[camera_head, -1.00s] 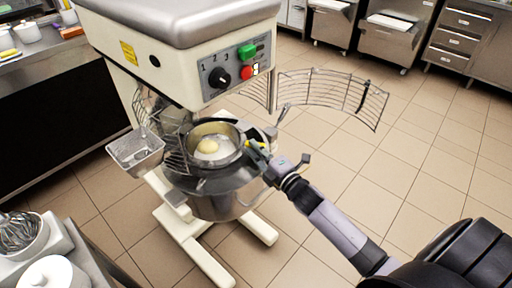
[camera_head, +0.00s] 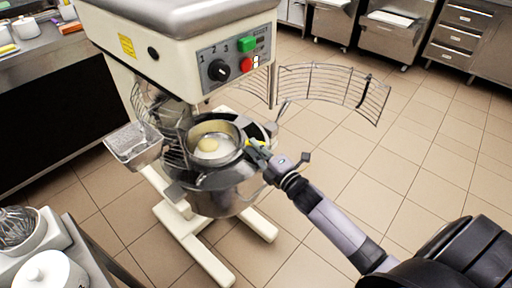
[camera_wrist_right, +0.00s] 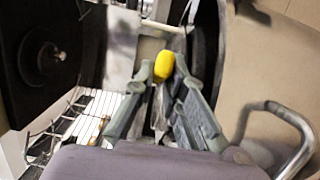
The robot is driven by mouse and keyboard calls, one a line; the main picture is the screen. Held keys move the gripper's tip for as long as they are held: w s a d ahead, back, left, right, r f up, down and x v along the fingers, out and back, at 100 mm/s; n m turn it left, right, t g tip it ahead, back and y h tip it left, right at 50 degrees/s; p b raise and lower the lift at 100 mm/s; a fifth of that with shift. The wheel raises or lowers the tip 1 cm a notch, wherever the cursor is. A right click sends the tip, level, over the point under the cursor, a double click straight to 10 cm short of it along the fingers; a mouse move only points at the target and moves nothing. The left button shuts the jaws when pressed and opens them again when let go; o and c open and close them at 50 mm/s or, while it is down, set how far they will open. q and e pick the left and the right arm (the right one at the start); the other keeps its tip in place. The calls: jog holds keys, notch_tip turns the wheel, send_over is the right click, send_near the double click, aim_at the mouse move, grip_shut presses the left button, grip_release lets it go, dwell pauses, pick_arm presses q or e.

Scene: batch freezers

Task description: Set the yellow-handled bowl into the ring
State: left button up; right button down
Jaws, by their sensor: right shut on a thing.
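The metal bowl (camera_head: 228,150) holds a pale yellow lump and has a yellow handle (camera_wrist_right: 164,66). It is over the top of the mixer's large steel bowl (camera_head: 213,202). The dark ring (camera_head: 262,131) shows around and behind it. I cannot tell whether the bowl rests in the ring or hangs just above it. My right gripper (camera_head: 257,153) is shut on the handle at the bowl's right side. In the right wrist view, the yellow end shows between its fingers (camera_wrist_right: 162,82). My left gripper is not in view.
The mixer head (camera_head: 185,50) overhangs the bowl. A wire guard (camera_head: 335,87) swings out to the right, and a metal chute (camera_head: 137,146) juts out left. A counter with a whisk bowl (camera_head: 18,232) and a lidded white pot (camera_head: 50,272) is at lower left. The floor at right is clear.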

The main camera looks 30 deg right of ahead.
jog(key=shift+r, duration=0.15)
jog(key=shift+f, duration=0.45)
dwell(0.6)
jog(key=c, duration=1.6)
grip_release()
jog(key=shift+o, duration=0.2)
jog(key=shift+s+f, duration=0.1)
jog(key=shift+f, duration=0.05)
jog(key=shift+f, duration=0.1)
